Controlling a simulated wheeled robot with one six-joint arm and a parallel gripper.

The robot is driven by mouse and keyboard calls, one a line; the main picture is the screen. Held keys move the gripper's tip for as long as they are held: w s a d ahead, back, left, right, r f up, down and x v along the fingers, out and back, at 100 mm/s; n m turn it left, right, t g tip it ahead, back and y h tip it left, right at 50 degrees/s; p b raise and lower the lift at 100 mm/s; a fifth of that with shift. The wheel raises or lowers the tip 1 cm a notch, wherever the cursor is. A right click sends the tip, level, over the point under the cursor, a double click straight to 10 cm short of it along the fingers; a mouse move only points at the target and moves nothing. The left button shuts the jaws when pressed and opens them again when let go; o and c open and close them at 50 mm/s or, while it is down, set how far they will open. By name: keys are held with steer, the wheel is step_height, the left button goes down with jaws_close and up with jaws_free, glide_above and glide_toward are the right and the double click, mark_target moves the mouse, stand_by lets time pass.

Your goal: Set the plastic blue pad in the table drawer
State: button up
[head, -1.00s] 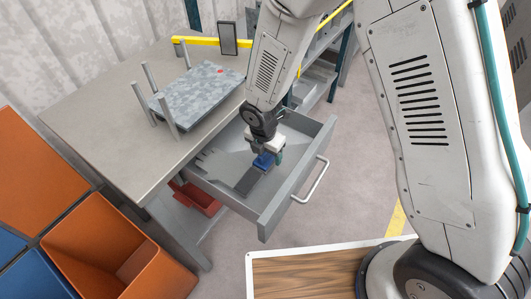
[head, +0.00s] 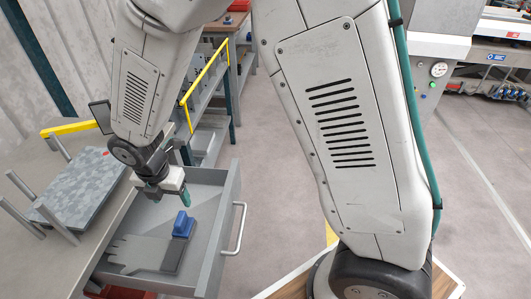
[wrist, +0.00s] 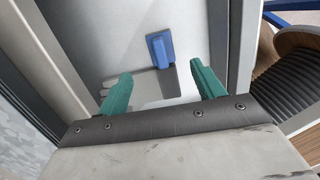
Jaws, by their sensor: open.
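The plastic blue pad (head: 182,224) lies in the open table drawer (head: 220,232), toward its front side. In the wrist view the blue pad (wrist: 160,48) shows on the drawer floor, beyond the fingertips and apart from them. My gripper (head: 171,192) is over the drawer, above the pad and a little to its left in the head view. In the wrist view my gripper (wrist: 160,82) has its two green fingers spread with nothing between them.
A grey glove-shaped piece (head: 130,252) and a dark flat strip (head: 173,256) lie in the drawer by the pad. A speckled grey slab with upright posts (head: 80,190) stands on the tabletop. The drawer handle (head: 238,228) juts out at right.

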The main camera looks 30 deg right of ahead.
steer(key=s+d+r+m, duration=0.4)
steer(key=d+r+m, duration=0.3)
steer(key=d+r, duration=0.1)
steer(key=s+d+r+m, duration=0.4)
steer(key=d+r+m, duration=0.4)
steer(key=r, duration=0.1)
steer(key=s+d+r+m, duration=0.3)
steer(key=s+m, duration=0.3)
steer(key=s, duration=0.1)
steer(key=s+d+r+m, duration=0.3)
steer(key=s+m, duration=0.4)
steer(key=shift+s+d+y, duration=0.3)
steer(key=shift+y, duration=0.1)
